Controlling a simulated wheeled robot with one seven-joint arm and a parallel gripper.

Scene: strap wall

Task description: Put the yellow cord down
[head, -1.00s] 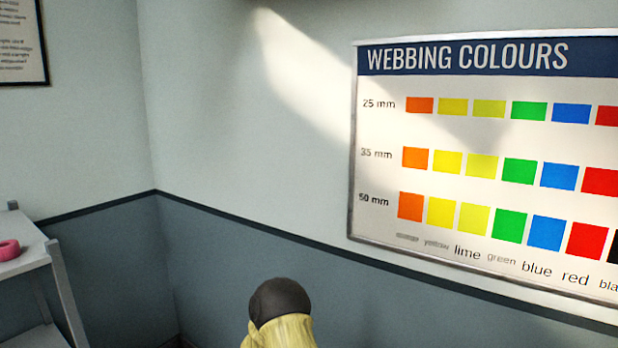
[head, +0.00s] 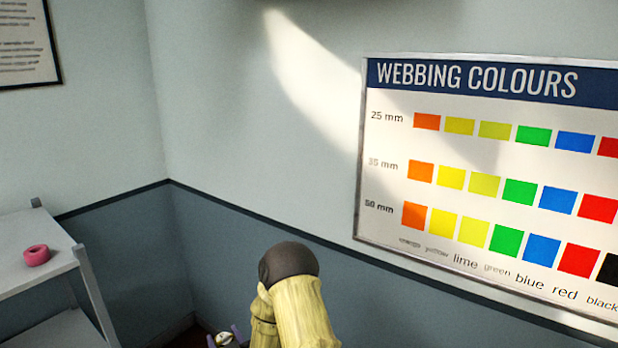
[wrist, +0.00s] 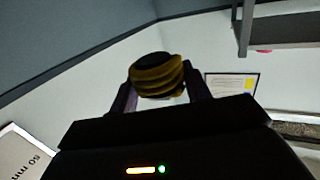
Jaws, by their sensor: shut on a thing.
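The yellow cord is a dark yellow, wound bundle (wrist: 158,80) with a dark top, held between the two dark purple fingers of my gripper (wrist: 158,92) in the wrist view. My gripper is shut on it, and the cord is up in the air, with walls behind it. In the head view, the gripper's purple fingers (head: 227,338) show only in part at the bottom edge, with a small pale yellowish bit between them. The cord's lower side is hidden by the gripper body.
A grey shelf unit (head: 30,240) stands at the left with a pink roll (head: 36,255) on its top board. A webbing colour chart (head: 490,180) hangs on the wall at the right. A framed sheet (head: 25,45) hangs at upper left.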

